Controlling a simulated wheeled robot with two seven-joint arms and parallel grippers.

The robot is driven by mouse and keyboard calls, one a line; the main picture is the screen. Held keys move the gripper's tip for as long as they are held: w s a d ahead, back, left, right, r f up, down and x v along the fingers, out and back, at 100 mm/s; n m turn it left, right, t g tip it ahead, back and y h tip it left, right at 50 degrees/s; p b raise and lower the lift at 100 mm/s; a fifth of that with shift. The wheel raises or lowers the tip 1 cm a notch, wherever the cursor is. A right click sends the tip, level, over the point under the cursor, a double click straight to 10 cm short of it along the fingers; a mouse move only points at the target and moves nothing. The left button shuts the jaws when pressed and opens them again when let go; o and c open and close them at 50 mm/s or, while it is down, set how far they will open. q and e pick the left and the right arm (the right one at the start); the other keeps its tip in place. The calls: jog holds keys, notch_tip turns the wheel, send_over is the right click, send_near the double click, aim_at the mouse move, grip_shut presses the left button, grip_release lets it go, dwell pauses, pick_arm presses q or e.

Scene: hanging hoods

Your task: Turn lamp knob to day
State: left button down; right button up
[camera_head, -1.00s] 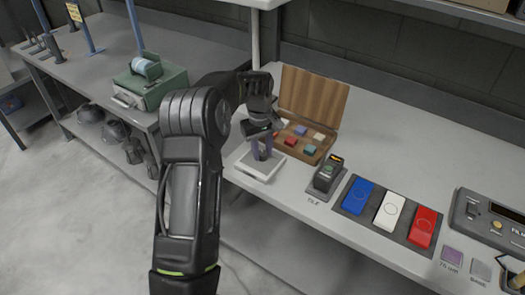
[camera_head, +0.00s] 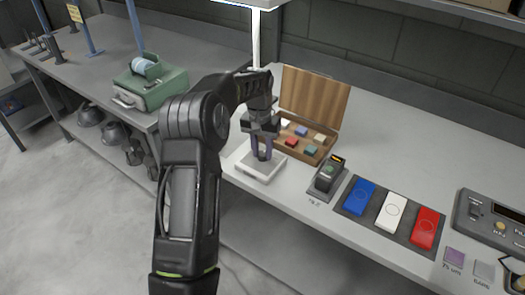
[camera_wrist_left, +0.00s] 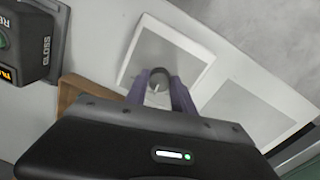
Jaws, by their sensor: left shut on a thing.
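The lamp knob (camera_wrist_left: 158,83) is a small round grey knob with a light pointer mark, seen in the left wrist view. It sits at the edge of a pale square plate (camera_wrist_left: 160,45), which also shows in the head view (camera_head: 258,173). My left gripper (camera_head: 262,150) points down over this plate. Its two purple-grey fingers (camera_wrist_left: 160,93) are shut on the knob, one on each side. A bright white upright tube (camera_head: 256,38) stands behind, under a lit white panel (camera_head: 250,3). The knob is hidden by the fingers in the head view. My right gripper is not in view.
An open wooden box (camera_head: 312,100) with coloured blocks lies behind the plate. A small dark device (camera_head: 328,174) and a tray with blue (camera_head: 358,197), white (camera_head: 390,211) and red (camera_head: 426,228) pieces stand to the right. A green case (camera_head: 150,84) is on the left bench.

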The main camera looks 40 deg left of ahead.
aim_at(261, 153)
pick_arm(q)
jog(key=shift+r+m, duration=0.1)
jog(key=shift+m, duration=0.3)
jog(key=c, duration=1.1)
grip_release()
jog(key=r, duration=0.4)
jog(key=r+b, duration=0.1)
jog(key=r, duration=0.2)
jog(key=shift+a+r, duration=0.2)
jog(key=shift+r, duration=0.15)
